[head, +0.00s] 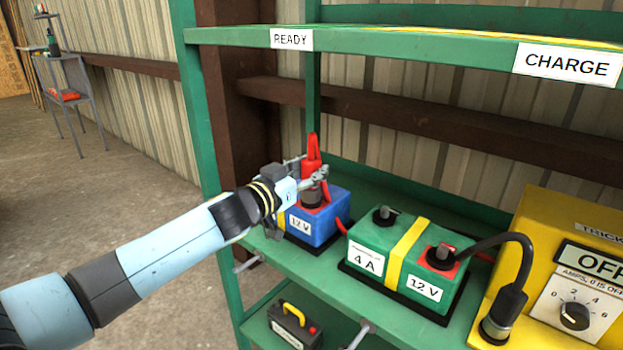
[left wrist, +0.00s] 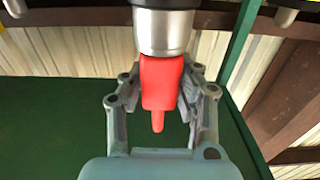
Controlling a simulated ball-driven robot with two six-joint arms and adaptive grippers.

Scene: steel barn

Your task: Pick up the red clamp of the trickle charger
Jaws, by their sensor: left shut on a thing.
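The red clamp (head: 313,150) stands upright above the blue 12 V battery (head: 320,228) on the green shelf. My left gripper (head: 312,180) is shut on the clamp, with its fingers on either side of it. In the left wrist view the red clamp (left wrist: 160,82) lies between the fingers of my left gripper (left wrist: 161,90), with a metal cylinder at one end. I cannot tell whether the clamp still touches the battery. The yellow trickle charger (head: 545,215) stands at the right, its display reading OFF. My right gripper is not in view.
A green 4 A, 12 V battery (head: 385,262) with a yellow band stands right of the blue one; a black cable (head: 510,238) arches between it and the charger. The green upper shelf (head: 420,42) hangs above, labelled READY and CHARGE. A dark battery (head: 293,322) sits on the lower shelf.

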